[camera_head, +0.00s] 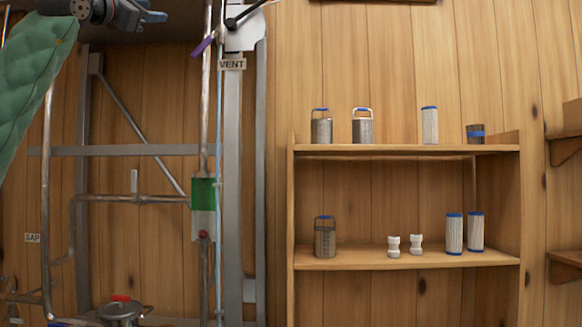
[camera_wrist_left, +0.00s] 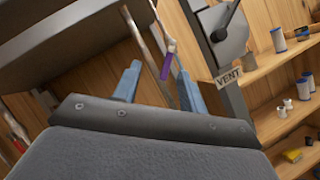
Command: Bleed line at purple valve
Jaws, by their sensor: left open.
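The purple valve handle (camera_head: 203,45) sits on a thin vertical pipe at the upper left of the head view, left of the VENT sign (camera_head: 232,64). It tilts down to the left. In the left wrist view the purple handle (camera_wrist_left: 166,66) shows beyond and between my open fingers, nearer the right one. My left gripper (camera_head: 151,13) is at the top left of the head view, to the left of the handle and a little higher, with a visible gap between them. It is open and empty. My right gripper is not in view.
A grey post (camera_head: 232,180) with a black lever (camera_head: 246,13) stands just right of the pipe. A green-banded sight tube (camera_head: 204,192) is lower on the pipe. A wooden shelf (camera_head: 405,150) with filters and canisters stands at the right. A dark hood (camera_wrist_left: 60,55) overhangs the wrist view.

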